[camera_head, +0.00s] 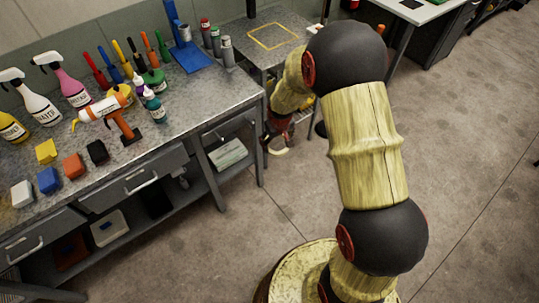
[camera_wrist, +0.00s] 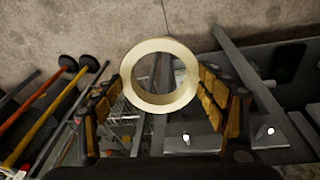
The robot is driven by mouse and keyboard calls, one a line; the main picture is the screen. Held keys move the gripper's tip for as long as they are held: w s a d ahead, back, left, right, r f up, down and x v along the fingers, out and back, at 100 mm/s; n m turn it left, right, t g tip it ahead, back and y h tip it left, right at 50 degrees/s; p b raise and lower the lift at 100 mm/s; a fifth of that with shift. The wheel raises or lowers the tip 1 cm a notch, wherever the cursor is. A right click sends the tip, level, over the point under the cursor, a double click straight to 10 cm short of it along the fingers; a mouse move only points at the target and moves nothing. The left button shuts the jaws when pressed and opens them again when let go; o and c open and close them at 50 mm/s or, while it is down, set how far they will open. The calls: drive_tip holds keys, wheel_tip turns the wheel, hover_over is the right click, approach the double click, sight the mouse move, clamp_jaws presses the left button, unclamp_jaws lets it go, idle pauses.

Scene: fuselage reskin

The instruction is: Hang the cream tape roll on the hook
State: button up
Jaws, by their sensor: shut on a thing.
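The cream tape roll (camera_wrist: 162,104) is a pale ring in the middle of the wrist view, with its open hole facing the camera. My gripper (camera_wrist: 159,79) is shut on it, with yellow-and-black fingers at its left and right sides. In the head view the roll (camera_head: 279,152) is small, just below my gripper (camera_head: 274,132), beside the right end of the workbench. I cannot make out the hook for certain. Two small pale round spots, one on a dark metal part (camera_wrist: 186,138), show below the roll in the wrist view, but what they are is unclear.
The grey workbench (camera_head: 165,148) holds spray bottles, an orange drill-like tool (camera_head: 105,106), coloured blocks and hand tools. A smaller table (camera_head: 290,22) with a yellow square outline stands behind. Long-handled tools (camera_wrist: 48,100) lie left in the wrist view. The floor (camera_head: 470,150) at right is clear.

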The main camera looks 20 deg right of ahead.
drive_tip(key=shift+w+d+f+n+t+b, duration=0.7)
drive_tip(key=shift+w+d+f+t+b, duration=0.25)
drive_tip(key=shift+w+f+t, duration=0.35)
drive_tip(key=shift+w+d+f+t, duration=0.15)
drive_tip(key=shift+t, duration=0.25)
